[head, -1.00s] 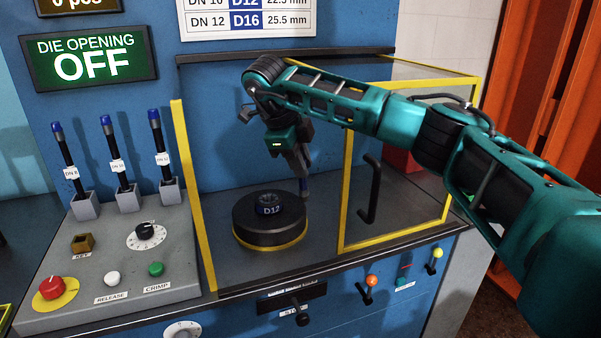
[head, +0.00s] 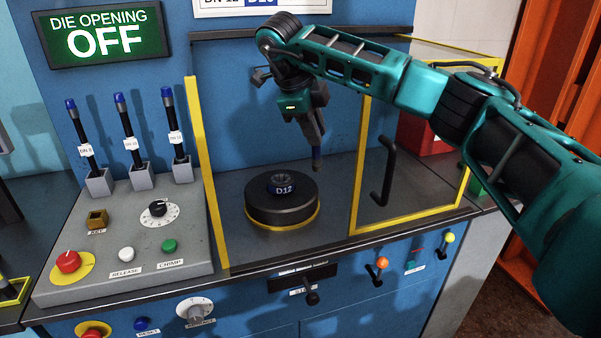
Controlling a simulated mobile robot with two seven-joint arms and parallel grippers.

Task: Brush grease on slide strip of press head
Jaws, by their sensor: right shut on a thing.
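The press head (head: 282,206) is a round black block with a yellow lower rim and a blue D12 die on top, inside the blue machine's recess. I cannot make out a separate slide strip on it. My right gripper (head: 311,128) hangs above and right of the press head, shut on a dark slim tool, seemingly the brush (head: 317,160), pointing down with a bluish and brownish end. The tip appears apart from the press head; the gripper's fingers partly hide the tool. My left gripper is not in view.
A yellow-edged clear guard with a black handle (head: 387,172) stands at the right of the recess. A control panel (head: 130,232) with buttons and several blue-tipped holders (head: 126,145) is at left. A red box (head: 421,136) is behind the guard.

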